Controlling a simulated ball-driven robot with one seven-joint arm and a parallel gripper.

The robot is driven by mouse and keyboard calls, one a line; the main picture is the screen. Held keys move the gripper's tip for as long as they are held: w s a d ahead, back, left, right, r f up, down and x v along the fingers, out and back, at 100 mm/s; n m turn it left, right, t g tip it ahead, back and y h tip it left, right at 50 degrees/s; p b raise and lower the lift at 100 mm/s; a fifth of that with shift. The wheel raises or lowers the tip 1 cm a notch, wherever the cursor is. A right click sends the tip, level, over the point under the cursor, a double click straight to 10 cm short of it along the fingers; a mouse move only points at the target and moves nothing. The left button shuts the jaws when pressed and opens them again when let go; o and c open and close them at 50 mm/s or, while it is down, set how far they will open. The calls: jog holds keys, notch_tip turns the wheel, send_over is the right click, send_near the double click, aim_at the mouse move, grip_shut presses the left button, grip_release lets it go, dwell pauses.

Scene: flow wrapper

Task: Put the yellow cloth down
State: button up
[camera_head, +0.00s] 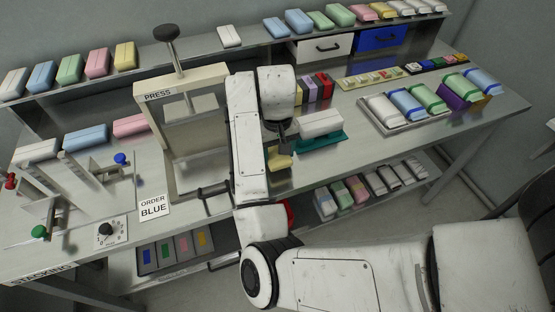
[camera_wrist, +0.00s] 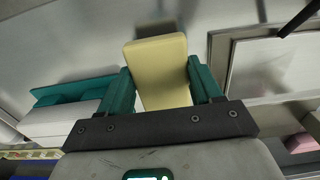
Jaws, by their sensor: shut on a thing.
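My gripper (camera_wrist: 163,84) is shut on the yellow cloth (camera_wrist: 158,62), a small pale yellow block between its two teal fingers. In the head view the yellow cloth (camera_head: 281,161) shows just below my wrist, over the metal bench top. I cannot tell whether its underside touches the bench. My arm hides part of the gripper in the head view.
A white pack on a teal holder (camera_head: 323,140) stands just right of the cloth. The press (camera_head: 180,90) stands to the left, with an "ORDER BLUE" card (camera_head: 153,207) near it. A tray (camera_head: 373,118) of wrapped packs lies at right. Bare bench (camera_head: 350,156) shows in front of the holder.

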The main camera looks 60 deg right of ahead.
jog(key=shift+f, duration=1.2)
jog(key=shift+f, duration=0.1)
jog(key=o, duration=1.1)
